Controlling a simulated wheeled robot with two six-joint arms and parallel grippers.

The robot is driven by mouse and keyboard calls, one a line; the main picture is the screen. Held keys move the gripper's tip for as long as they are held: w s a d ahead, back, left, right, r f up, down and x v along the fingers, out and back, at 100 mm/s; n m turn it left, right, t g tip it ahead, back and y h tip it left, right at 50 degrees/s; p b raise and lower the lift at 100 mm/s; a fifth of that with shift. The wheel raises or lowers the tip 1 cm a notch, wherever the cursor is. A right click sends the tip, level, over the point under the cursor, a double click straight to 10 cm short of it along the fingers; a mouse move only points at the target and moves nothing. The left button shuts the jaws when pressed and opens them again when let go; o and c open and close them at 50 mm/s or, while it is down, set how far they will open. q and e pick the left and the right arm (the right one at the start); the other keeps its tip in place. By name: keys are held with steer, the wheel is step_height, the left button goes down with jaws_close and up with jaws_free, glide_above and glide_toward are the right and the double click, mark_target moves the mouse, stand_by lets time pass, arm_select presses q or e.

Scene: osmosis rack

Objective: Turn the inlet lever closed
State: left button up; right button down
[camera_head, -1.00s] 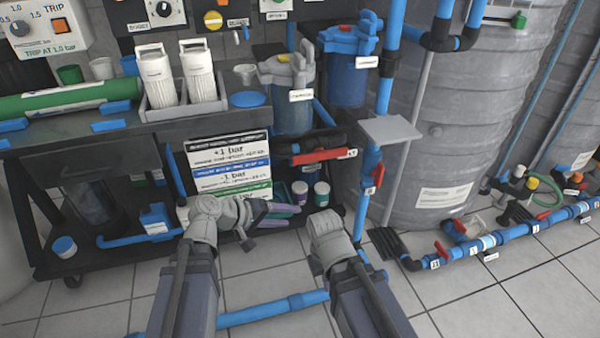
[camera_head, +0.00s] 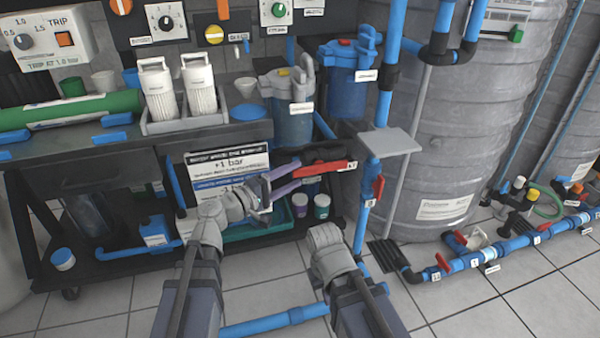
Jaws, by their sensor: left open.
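A long red lever (camera_head: 318,169) with a small white tag sits on a dark valve at the front of the rack, below the filter housings. It lies nearly level. No readable name marks it as the inlet lever. My left gripper (camera_head: 292,176) is open, with its purple-tipped fingers pointing right at the lever's left end. I cannot tell whether they touch it. Another red lever (camera_head: 378,187) stands upright on the vertical blue pipe. My right arm's wrist (camera_head: 327,245) shows low in the middle, but its fingers do not show.
Filter housings (camera_head: 292,122) stand above the lever. A printed pressure sign (camera_head: 228,164) hangs behind my left gripper. A large grey tank (camera_head: 445,130) is at right. Floor pipes with red levers (camera_head: 442,262) run at lower right.

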mark_target(320, 168)
arm_select(q)
steer(key=shift+x, duration=1.5)
jaws_close()
stand_by(0.4)
